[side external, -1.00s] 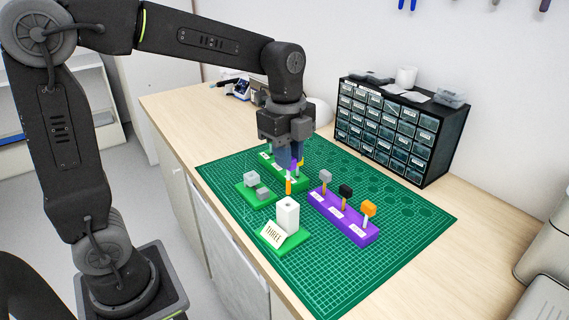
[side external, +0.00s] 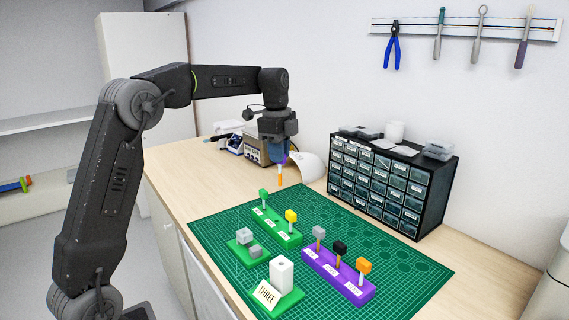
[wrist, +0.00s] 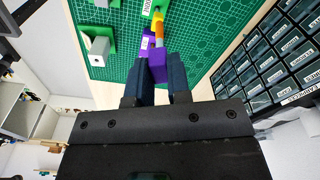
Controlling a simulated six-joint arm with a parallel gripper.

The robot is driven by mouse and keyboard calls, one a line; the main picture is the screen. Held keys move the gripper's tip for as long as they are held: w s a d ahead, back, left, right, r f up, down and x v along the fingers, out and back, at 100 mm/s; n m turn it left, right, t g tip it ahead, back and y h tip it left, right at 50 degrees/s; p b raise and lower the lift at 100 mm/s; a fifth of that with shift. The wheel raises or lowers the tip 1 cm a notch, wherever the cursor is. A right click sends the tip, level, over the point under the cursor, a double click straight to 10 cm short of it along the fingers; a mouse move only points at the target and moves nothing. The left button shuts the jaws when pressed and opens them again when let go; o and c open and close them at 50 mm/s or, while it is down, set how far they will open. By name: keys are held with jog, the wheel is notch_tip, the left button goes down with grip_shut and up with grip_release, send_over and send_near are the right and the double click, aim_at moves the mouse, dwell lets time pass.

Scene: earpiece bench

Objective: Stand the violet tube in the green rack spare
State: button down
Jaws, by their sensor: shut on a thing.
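My gripper (side external: 278,153) is shut on the violet tube (wrist: 157,66), which has a violet block head and an orange stem (side external: 280,176). The tube hangs upright, stem down, in the air above the far end of the mat. The green rack (side external: 289,241) lies below it, apart from it. A green-headed tube (side external: 263,194) stands at the rack's far end and a yellow-headed tube (side external: 291,216) at its near end. The middle place between them looks empty. In the wrist view my fingers grip the violet head from both sides.
A purple rack (side external: 335,272) holds grey, black and orange-headed tubes at the right. A small green base (side external: 246,260) carries grey blocks. A white block (side external: 281,274) stands behind a card reading THREE (side external: 267,295). A drawer cabinet (side external: 392,185) stands beyond the green mat (side external: 402,285).

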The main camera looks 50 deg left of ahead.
jog(key=a, duration=0.3)
send_over(275, 225)
jog(key=w+a, duration=0.2)
notch_tip(275, 225, down, 7)
jog(key=shift+s+d+f+n, duration=0.2)
jog(key=shift+f+n, duration=0.1)
jog(key=shift+f, duration=0.25)
jog(key=shift+f, duration=2.25)
jog(key=shift+f, duration=1.3)
jog(key=c, duration=1)
grip_release()
